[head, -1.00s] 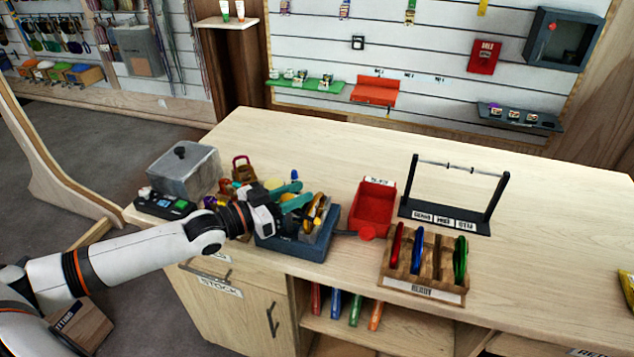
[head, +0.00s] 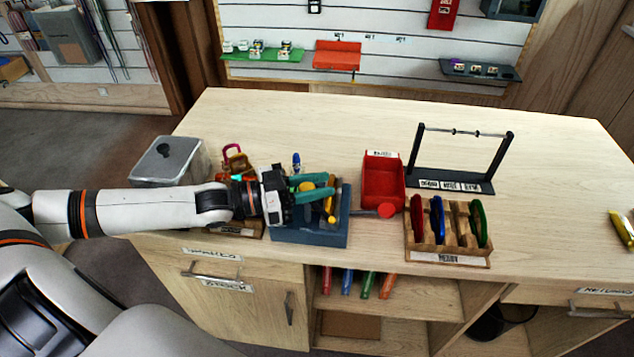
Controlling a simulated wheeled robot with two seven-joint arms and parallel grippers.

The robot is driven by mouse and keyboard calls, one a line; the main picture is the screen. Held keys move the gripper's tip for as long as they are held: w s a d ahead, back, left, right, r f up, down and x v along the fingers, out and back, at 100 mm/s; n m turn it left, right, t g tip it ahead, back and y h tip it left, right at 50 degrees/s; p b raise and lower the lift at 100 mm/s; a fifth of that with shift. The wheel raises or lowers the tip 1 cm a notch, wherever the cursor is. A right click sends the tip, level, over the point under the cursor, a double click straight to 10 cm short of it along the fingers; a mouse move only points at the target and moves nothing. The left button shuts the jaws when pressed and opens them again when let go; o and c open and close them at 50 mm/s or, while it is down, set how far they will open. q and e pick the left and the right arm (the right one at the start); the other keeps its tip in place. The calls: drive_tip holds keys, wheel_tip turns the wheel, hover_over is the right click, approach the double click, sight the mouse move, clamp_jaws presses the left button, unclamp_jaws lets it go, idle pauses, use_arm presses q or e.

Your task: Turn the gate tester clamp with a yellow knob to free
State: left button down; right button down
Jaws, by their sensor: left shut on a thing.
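The gate tester is a blue-grey block (head: 290,236) near the front left of the counter. A yellow knob (head: 307,186) shows on top of it, and an upright yellow-orange part (head: 330,207) stands at its right side. My left gripper (head: 320,187) reaches in from the left, low over the tester. Its teal fingers lie along both sides of the yellow knob and are closed on it. The fingers and wrist hide most of the clamp, so its turn angle cannot be read. My right gripper is not in view.
A red bin (head: 383,182) and a red round-ended piece (head: 386,210) sit right of the tester. A wooden rack (head: 448,250) holds red, blue and green gear. A black stand (head: 450,183) is behind it. A grey lidded box (head: 168,165) is at left. The back counter is clear.

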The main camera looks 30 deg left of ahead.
use_arm(q)
drive_tip(key=shift+f, duration=0.1)
drive_tip(key=c, duration=1.2)
unclamp_jaws()
drive_tip(key=shift+o, duration=0.3)
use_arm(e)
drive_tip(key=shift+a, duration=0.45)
use_arm(q)
drive_tip(key=shift+s+a, duration=0.4)
drive_tip(key=shift+a, duration=0.05)
drive_tip(key=p+v, duration=0.2)
drive_tip(key=v, duration=0.8)
drive_tip(key=shift+s+a, duration=0.25)
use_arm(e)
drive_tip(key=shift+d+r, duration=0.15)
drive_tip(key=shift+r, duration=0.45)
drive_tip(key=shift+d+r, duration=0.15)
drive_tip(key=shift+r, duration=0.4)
